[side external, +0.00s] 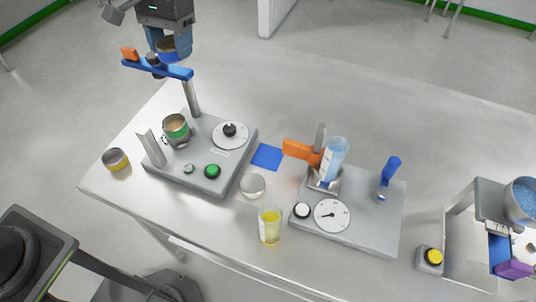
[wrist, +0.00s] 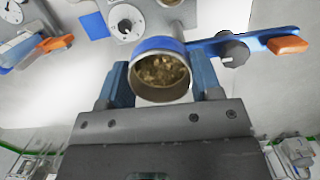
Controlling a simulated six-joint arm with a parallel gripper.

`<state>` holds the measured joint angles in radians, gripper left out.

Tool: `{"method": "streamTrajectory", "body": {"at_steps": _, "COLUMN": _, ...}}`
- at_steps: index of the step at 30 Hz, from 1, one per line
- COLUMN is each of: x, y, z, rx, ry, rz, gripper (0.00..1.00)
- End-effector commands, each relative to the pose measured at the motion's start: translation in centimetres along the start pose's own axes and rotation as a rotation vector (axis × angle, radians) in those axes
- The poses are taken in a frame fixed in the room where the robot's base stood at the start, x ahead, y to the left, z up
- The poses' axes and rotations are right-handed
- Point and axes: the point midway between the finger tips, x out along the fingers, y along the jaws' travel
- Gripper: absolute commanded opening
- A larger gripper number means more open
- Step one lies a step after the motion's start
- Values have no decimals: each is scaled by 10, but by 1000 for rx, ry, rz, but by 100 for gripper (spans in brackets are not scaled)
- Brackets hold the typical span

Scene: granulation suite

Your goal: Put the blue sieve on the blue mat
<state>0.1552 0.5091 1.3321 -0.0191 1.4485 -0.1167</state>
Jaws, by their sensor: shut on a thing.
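The blue sieve (wrist: 160,78) is a metal cup with a blue band and brown granules inside. It sits between the blue fingers of my gripper (wrist: 160,85), which is shut on it. In the side external view my gripper (side external: 168,42) is at the top, with the sieve (side external: 170,48) partly hidden between the fingers, behind the blue swing arm. The blue mat (side external: 266,157) is a flat, bare square on the table between two grey devices, well away from my gripper. The mat also shows at the upper left in the wrist view (wrist: 95,25).
The blue swing arm (side external: 157,69) with an orange end stands on a post beside the sieve. A yellow-banded sieve (side external: 115,160), a round lid (side external: 252,185) and a yellow beaker (side external: 270,226) stand around.

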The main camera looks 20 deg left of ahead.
Motion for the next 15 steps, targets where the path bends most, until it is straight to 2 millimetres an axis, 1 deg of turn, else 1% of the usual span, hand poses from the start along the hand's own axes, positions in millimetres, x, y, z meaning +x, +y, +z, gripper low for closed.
{"method": "streamTrajectory", "body": {"at_steps": 1, "x": 0, "y": 10, "z": -3, "rx": -80, "ry": 0, "rz": 13, "gripper": 33}}
{"method": "streamTrajectory", "body": {"at_steps": 6, "x": 0, "y": 40, "z": -12, "rx": -380, "ry": 1, "rz": 58, "gripper": 33}}
{"method": "streamTrajectory", "body": {"at_steps": 9, "x": 0, "y": 56, "z": -14, "rx": -524, "ry": 2, "rz": 80, "gripper": 33}}
{"method": "streamTrajectory", "body": {"at_steps": 15, "x": 2, "y": 79, "z": -18, "rx": -749, "ry": 2, "rz": 113, "gripper": 33}}
